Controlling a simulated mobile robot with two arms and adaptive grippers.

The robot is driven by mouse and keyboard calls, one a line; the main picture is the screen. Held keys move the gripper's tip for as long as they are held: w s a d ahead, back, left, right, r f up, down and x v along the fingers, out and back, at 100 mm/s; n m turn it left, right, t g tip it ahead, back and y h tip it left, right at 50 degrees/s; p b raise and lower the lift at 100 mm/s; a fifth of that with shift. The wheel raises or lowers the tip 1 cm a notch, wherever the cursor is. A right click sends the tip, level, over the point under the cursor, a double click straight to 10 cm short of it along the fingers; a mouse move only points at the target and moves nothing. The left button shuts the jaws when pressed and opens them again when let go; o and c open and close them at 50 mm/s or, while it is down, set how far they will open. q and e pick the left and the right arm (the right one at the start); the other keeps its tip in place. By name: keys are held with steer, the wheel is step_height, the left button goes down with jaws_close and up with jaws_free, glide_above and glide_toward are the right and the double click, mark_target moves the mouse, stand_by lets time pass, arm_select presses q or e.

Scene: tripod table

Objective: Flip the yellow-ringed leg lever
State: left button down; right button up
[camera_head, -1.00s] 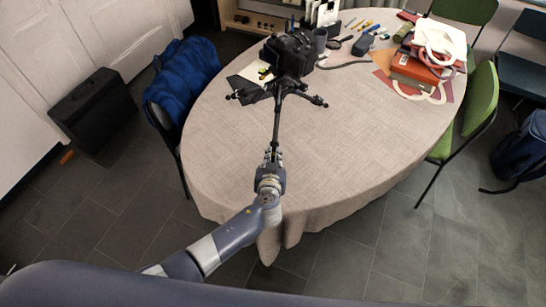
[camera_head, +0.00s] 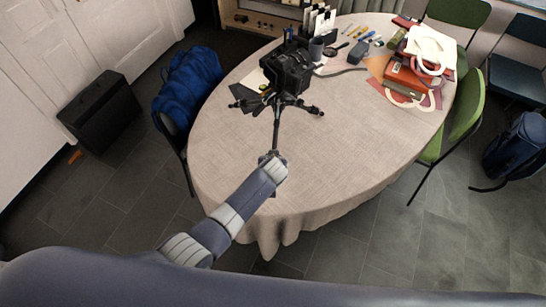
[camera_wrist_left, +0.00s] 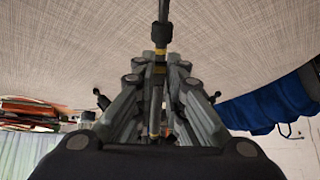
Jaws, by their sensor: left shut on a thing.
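A black tripod (camera_head: 283,101) with a camera (camera_head: 287,68) on top stands on the table (camera_head: 350,130). One leg (camera_head: 276,132) points toward me, and the other two spread left and right. My left gripper (camera_wrist_left: 160,62) is shut on the near leg, which runs between its fingers in the left wrist view (camera_wrist_left: 163,12). A yellow ring (camera_wrist_left: 160,69) shows on the leg at the fingertips, with more yellow lower between the fingers. The lever is not clearly told apart there. My right gripper is not in view.
A chair with a blue jacket (camera_head: 187,88) stands left. The table's near right is clear.

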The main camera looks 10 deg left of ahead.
arm_select(q)
steer(key=shift+w+r+g, duration=0.15)
steer(key=shift+r+g, duration=0.1)
steer(key=shift+g, duration=0.35)
steer(key=c, duration=1.7)
jaws_free()
steer(key=shift+o, duration=0.2)
steer(key=v, duration=1.2)
steer(key=shift+w+r, duration=0.1)
